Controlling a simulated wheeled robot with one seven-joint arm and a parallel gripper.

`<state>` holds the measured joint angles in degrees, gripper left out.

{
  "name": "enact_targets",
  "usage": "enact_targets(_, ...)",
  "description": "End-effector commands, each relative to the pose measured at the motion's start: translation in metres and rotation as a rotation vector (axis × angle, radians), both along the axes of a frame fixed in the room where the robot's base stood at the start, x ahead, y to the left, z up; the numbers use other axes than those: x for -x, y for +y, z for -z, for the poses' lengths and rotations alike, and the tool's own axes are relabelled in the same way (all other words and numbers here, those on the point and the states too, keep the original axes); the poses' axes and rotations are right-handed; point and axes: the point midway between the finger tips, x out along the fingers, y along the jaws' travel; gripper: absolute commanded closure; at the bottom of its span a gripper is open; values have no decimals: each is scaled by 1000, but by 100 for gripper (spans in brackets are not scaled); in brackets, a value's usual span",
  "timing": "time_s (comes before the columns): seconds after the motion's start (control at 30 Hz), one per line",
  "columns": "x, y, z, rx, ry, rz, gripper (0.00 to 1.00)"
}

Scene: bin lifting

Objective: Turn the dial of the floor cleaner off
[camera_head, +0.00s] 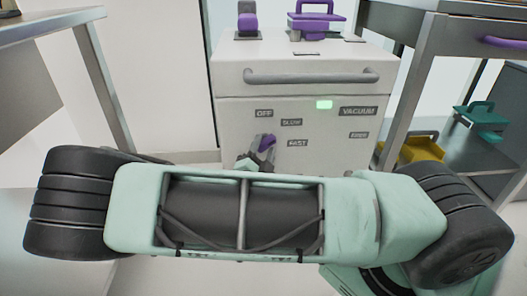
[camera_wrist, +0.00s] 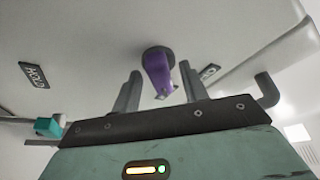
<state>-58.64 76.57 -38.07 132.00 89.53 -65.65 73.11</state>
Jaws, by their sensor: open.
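The floor cleaner (camera_head: 240,130) is a pale box with OFF, SLOW, FAST and VACUUM labels on its front. Its purple dial (camera_head: 267,141) sits low among the labels, partly hidden by my gripper (camera_head: 256,157). In the wrist view the purple dial (camera_wrist: 158,72) stands out from the panel on a dark round base. My gripper (camera_wrist: 159,70) is open, with one finger on each side of the dial. Gaps show between the dial and both fingers. Which label the dial points to cannot be told.
A green light (camera_head: 324,104) glows on the panel. A grey handle bar (camera_head: 312,76) crosses the cleaner's upper front. Metal tables stand at left (camera_head: 50,25) and right (camera_head: 440,28). Yellow (camera_head: 420,149) and teal (camera_head: 482,120) items are at the right.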

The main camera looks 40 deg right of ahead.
Motion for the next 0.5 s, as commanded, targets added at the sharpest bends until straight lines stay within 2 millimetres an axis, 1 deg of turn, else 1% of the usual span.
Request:
enact_targets(0.2,0,0,0,0,0,0,56)
enact_targets(0.23,0,0,0,0,0,0,62)
enact_targets(0.27,0,0,0,0,0,0,70)
enact_targets(0.3,0,0,0,0,0,0,81)
enact_targets(0.37,0,0,0,0,0,0,98)
enact_targets(0.4,0,0,0,0,0,0,100)
enact_targets(0.5,0,0,0,0,0,0,100)
